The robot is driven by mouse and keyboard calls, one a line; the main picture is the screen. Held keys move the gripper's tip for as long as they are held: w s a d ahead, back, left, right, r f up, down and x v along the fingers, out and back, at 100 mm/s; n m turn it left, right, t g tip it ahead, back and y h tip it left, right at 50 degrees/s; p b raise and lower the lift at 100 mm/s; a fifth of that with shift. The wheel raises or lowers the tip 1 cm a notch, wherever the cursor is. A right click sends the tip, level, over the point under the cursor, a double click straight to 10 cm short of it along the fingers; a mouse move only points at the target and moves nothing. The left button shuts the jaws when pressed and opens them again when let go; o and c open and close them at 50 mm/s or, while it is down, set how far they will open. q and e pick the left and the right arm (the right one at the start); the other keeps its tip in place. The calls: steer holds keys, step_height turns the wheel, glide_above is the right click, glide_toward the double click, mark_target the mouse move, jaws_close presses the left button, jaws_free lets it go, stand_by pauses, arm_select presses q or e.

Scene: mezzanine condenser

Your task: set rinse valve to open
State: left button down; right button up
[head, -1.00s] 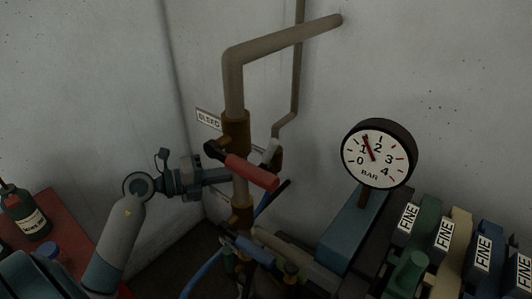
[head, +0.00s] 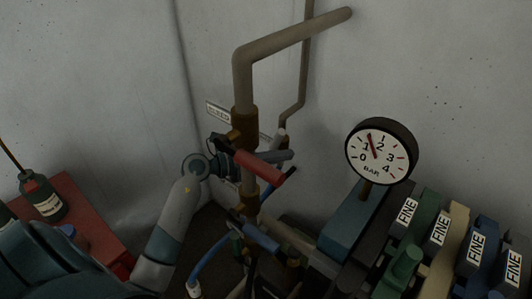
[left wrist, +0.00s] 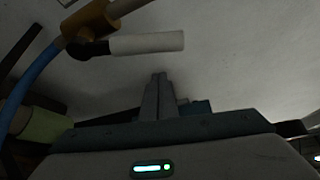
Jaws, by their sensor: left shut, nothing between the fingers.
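A red lever handle (head: 262,167) sits on a brass valve body on the vertical pipe (head: 243,85) in the head view, pointing right and toward me. A blue lever (head: 262,238) sits lower down. Which one is the rinse valve I cannot read. My left gripper (head: 288,156) is shut and empty, reaching behind the red handle, partly hidden by it and the pipe. In the left wrist view its closed fingers (left wrist: 158,95) point up, below and apart from a pale lever (left wrist: 146,43) on a brass fitting (left wrist: 88,25). My right gripper is out of view.
A pressure gauge (head: 381,152) stands right of the pipe, above several blocks labelled FINE (head: 408,212). A small sign (head: 218,112) is on the wall behind. A dark bottle (head: 42,196) stands on a red surface (head: 92,215) at left. A blue hose (head: 208,258) runs low.

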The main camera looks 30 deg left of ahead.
mark_target(276, 142)
arm_select(q)
steer(key=a, duration=0.2)
steer(key=w+a+r+p, duration=0.1)
steer(key=shift+a, duration=0.55)
steer(key=shift+w+a+r+n+t+h, duration=0.1)
steer(key=shift+a+r+n+t+h, duration=0.15)
steer(key=shift+a+n, duration=0.3)
steer(key=shift+d+f, duration=0.1)
